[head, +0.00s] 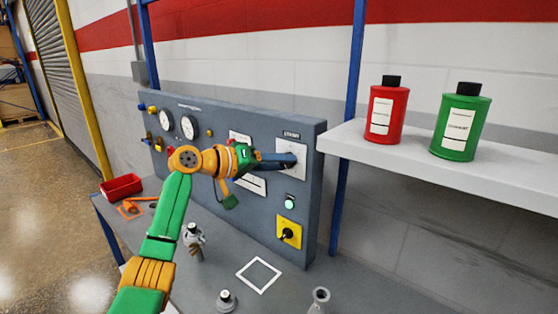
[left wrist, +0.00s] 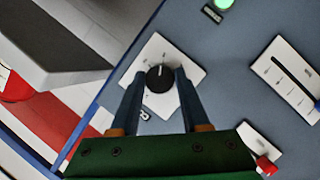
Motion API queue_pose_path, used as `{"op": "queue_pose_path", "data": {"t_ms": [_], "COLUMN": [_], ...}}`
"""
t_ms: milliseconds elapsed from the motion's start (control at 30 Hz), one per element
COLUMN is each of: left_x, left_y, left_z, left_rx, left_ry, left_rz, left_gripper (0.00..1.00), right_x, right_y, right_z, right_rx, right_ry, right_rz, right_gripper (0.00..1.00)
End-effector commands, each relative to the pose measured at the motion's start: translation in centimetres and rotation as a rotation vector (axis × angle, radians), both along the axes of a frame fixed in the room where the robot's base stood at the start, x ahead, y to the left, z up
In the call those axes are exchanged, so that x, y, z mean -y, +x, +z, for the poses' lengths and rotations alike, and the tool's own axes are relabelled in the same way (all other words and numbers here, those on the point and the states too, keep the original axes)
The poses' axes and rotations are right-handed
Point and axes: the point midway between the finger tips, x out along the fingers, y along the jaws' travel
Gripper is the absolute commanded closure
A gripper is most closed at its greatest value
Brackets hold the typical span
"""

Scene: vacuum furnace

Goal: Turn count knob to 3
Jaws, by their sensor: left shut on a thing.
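The count knob is a round black dial (left wrist: 160,78) with a white pointer line, on a white square plate (left wrist: 187,67) in the left wrist view. In the head view its plate (head: 292,147) sits at the upper right of the grey panel, and the fingers partly hide the dial. My left gripper (head: 284,160) reaches the plate. In the left wrist view its two blue-grey fingers (left wrist: 158,80) are shut on the dial, one on each side. The pointer line points towards the top of that picture. The marks around it are too small to read. My right gripper is not in view.
Below the count plate are a green lamp (head: 289,203) and a yellow switch plate (head: 283,238). A shelf (head: 450,168) with a red bottle (head: 386,112) and a green bottle (head: 460,124) juts out at right. Small fittings and a white square outline (head: 259,290) are on the bench.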

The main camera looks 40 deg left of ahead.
Motion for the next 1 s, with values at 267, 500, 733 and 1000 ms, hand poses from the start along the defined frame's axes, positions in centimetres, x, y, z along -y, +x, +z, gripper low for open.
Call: {"op": "queue_pose_path", "data": {"t_ms": [267,500,733,1000], "left_x": [0.02,0.01,0.00,-0.05], "left_y": [0.00,0.00,0.00,-0.09], "left_z": [0.03,0.02,0.01,-0.02], "left_rx": [0.004,0.004,0.004,0.003], "left_ry": [0.032,0.033,0.032,0.033], "left_rz": [0.000,0.000,0.000,0.001], "left_gripper": [1.00,1.00,0.24,0.24], "right_x": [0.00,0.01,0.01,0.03], "right_y": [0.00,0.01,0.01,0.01], "right_z": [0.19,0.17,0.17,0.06], "right_rx": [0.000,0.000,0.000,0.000], "right_ry": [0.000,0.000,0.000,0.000], "right_rz": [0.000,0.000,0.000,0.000], "right_gripper": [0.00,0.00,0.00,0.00]}}
